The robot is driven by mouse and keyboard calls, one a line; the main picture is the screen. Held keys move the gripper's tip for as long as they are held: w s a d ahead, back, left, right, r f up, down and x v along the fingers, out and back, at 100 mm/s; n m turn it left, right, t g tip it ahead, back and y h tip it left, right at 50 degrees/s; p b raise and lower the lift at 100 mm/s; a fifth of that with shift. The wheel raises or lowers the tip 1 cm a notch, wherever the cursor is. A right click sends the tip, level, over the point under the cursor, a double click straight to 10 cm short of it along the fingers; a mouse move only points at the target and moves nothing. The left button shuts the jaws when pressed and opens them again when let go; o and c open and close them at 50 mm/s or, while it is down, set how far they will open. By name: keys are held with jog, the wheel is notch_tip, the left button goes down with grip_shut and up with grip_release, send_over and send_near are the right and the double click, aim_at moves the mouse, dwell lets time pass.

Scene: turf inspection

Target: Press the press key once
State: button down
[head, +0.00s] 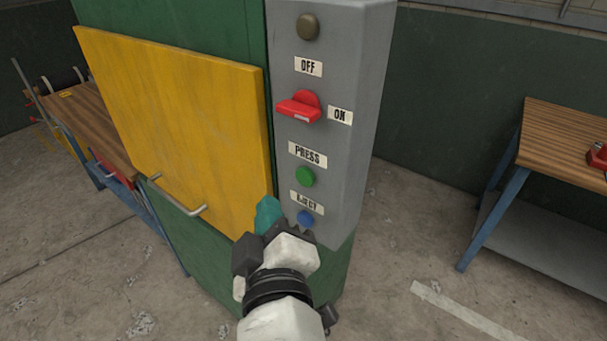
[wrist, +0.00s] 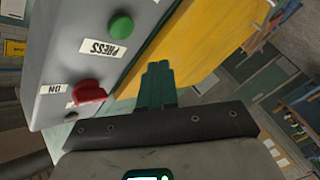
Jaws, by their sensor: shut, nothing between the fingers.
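The press key is a round green button (head: 305,177) under the PRESS label (head: 307,154) on the grey control panel (head: 345,130). It also shows at the top of the wrist view (wrist: 121,26), where the label reads upside down. My gripper (head: 268,208) is shut and empty, its teal fingers together. In the head view its tips are left of and below the green button, near the panel's left edge. In the wrist view the fingertips (wrist: 157,66) point up, right of and below the button, apart from it in the picture.
A blue button (head: 305,218) sits below the green one, under a partly hidden label. A red switch (head: 299,106) and a brown knob (head: 307,26) are higher up. A yellow door (head: 180,120) with a handle is on the left. A wooden table (head: 565,140) stands right.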

aim_at(305, 177)
jog(key=shift+w+d+p, duration=0.25)
jog(key=shift+w+d, duration=0.45)
jog(key=shift+w, duration=0.2)
jog(key=shift+w+d+p, duration=0.25)
jog(key=shift+w+d, duration=0.45)
jog(key=shift+w, duration=0.15)
dwell(0.8)
jog(key=shift+w+d, duration=0.25)
jog(key=shift+w, duration=0.05)
